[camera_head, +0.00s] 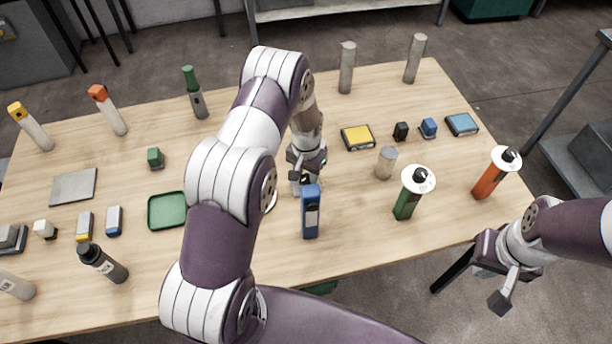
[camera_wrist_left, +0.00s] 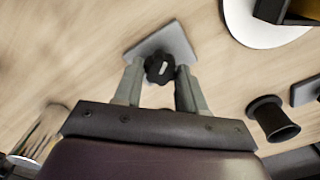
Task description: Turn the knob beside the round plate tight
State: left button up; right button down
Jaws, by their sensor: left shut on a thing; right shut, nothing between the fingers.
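The black knob (camera_wrist_left: 159,69) has a lobed rim and a pale mark on its top. It sits on a small grey square base (camera_wrist_left: 176,42) in the left wrist view. My left gripper (camera_wrist_left: 159,80) is shut on the knob, one finger on each side. In the head view my left gripper (camera_head: 303,180) is low over the middle of the table, and the knob is mostly hidden there. The white round plate (camera_wrist_left: 245,28) is at the upper right of the left wrist view, apart from the knob. My right gripper (camera_head: 502,292) is shut and empty, off the table's front right edge.
A blue box-like object (camera_head: 311,222) stands close in front of my left gripper. A grey cylinder (camera_head: 386,163), a green canister (camera_head: 408,200) and a yellow-topped block (camera_head: 357,138) are to the right. A green tray (camera_head: 167,225) lies left of my arm. Bare wood shows between them.

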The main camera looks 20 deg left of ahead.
pick_arm(q)
jog(key=m+b, duration=0.1)
jog(key=m, duration=0.5)
jog(key=shift+d+m+b, duration=0.1)
jog(key=shift+m+b, duration=0.2)
jog(key=shift+b, duration=0.05)
jog(key=m+b, duration=0.1)
jog(key=m, duration=1.1)
jog(key=shift+s+m+b, duration=0.1)
jog(key=shift+m+b, duration=0.2)
jog(key=shift+b, duration=0.1)
jog(key=m, duration=0.5)
jog(key=shift+r+m, duration=0.1)
jog(key=shift+m, duration=0.5)
jog(key=o, duration=1)
jog(key=shift+s, duration=0.1)
jog(key=shift+o, duration=0.2)
